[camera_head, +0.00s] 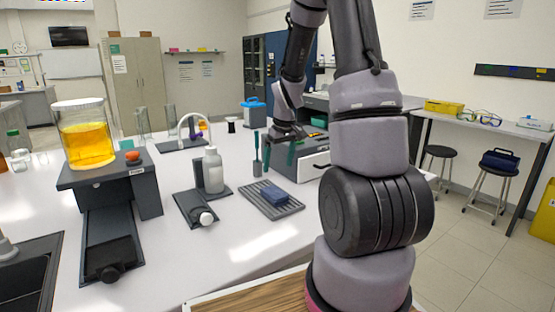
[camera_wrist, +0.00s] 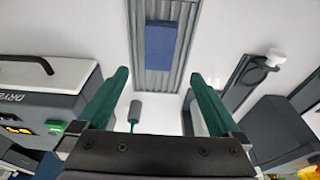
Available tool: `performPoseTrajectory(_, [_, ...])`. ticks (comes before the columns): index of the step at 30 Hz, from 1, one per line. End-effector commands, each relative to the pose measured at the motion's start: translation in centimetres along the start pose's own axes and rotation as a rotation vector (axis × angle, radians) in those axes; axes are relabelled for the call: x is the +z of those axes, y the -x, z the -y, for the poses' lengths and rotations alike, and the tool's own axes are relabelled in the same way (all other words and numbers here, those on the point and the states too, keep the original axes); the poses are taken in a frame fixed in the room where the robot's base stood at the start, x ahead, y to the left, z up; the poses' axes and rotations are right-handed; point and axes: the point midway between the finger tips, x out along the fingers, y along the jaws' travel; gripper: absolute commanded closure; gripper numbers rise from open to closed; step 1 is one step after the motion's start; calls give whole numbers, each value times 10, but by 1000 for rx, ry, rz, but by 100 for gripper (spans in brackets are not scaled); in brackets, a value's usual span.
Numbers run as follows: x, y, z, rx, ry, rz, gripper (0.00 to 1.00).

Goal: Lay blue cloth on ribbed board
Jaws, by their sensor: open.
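The blue cloth (camera_head: 275,195) is a small folded rectangle lying flat on the grey ribbed board (camera_head: 258,201), on the white bench. In the wrist view the blue cloth (camera_wrist: 160,45) lies within the ribs of the ribbed board (camera_wrist: 152,81), with bare ribs showing around it. My gripper (camera_head: 279,158) is above the bench, behind the board and apart from the cloth. Its two green fingers are spread in the wrist view (camera_wrist: 160,78), with nothing between them.
A grey boxy device (camera_head: 301,165) stands close behind and right of my gripper. A white bottle (camera_head: 212,170) stands left of the board. A small upright green-handled thing (camera_head: 256,152) is beside my gripper. A jar of yellow liquid (camera_head: 86,140) stands further left.

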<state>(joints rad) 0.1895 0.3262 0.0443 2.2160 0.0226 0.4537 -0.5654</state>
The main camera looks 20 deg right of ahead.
Motion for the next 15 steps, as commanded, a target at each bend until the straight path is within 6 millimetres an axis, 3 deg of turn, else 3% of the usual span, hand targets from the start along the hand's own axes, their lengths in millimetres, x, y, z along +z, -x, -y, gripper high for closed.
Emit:
performPoseTrajectory(5, [0,56,16,7,-63,-59,0])
performPoseTrajectory(8, [7,104,32,4,-131,-112,0])
performPoseTrajectory(15, [50,206,76,-40,-307,-238,0])
